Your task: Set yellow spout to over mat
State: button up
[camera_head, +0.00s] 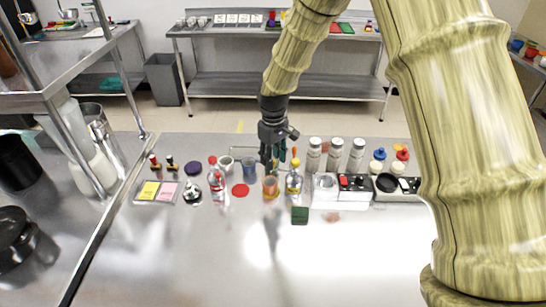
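A small clear bottle with a yellow top (294,179) stands on the steel counter, and its top looks like the yellow spout. A flat red disc (240,190) and a dark green square (300,215) lie on the counter; I cannot tell which is the mat. My gripper (270,165) points down, left of the yellow-topped bottle and above or behind an orange cup (270,187). The view is too small to show whether its fingers are open or touch anything.
A red-topped bottle (217,182) and a grey-blue cup (249,168) stand to the left. Several shakers (335,153) and a black-and-red device (354,185) crowd the right. A tray with yellow and pink pads (156,191) lies left.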

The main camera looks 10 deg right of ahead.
notch_tip(320, 180, up, 12)
dwell(0.7)
